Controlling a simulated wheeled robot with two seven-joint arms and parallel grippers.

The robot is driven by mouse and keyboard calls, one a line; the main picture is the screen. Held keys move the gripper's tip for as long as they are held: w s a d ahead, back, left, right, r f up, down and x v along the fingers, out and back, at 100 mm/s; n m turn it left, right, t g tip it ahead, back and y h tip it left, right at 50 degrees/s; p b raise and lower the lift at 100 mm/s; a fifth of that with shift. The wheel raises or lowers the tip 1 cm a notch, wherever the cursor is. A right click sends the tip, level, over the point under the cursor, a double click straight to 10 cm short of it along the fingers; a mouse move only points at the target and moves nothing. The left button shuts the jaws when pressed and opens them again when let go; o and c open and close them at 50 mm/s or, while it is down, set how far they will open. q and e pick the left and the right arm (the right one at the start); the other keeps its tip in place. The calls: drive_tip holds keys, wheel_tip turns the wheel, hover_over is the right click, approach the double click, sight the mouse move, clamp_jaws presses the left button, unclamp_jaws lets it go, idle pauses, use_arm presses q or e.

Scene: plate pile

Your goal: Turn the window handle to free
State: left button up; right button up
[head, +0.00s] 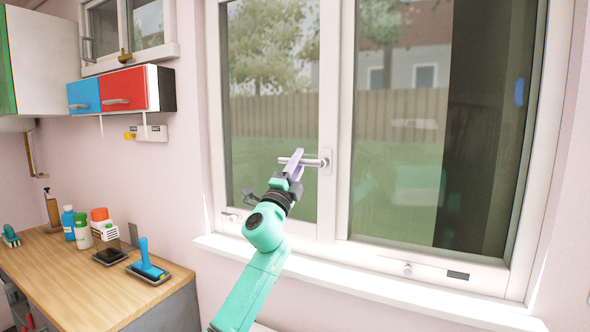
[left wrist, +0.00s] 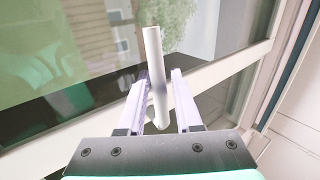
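The window handle (head: 313,163) is a light metal bar on the white middle frame post of the window. It lies about level, pointing left from its mount. My left gripper (head: 294,161) is at the handle's free end, its pale purple fingers reaching up to the bar. In the left wrist view the handle (left wrist: 154,60) runs between the two fingers of my left gripper (left wrist: 164,92). The fingers are apart, with a gap visible on the handle's right side; whether the left finger touches it I cannot tell. My right gripper is not in view.
The window sill (head: 360,280) runs below the window. A wooden counter (head: 60,275) at the left holds several bottles (head: 82,231) and a blue-handled tool (head: 147,262). A cabinet with blue and red fronts (head: 123,90) hangs on the left wall. The space before the right pane is clear.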

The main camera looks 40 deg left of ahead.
use_arm(q)
drive_tip(key=b+v, duration=0.5)
drive_tip(key=v, duration=0.9)
drive_tip(key=shift+s, duration=0.2)
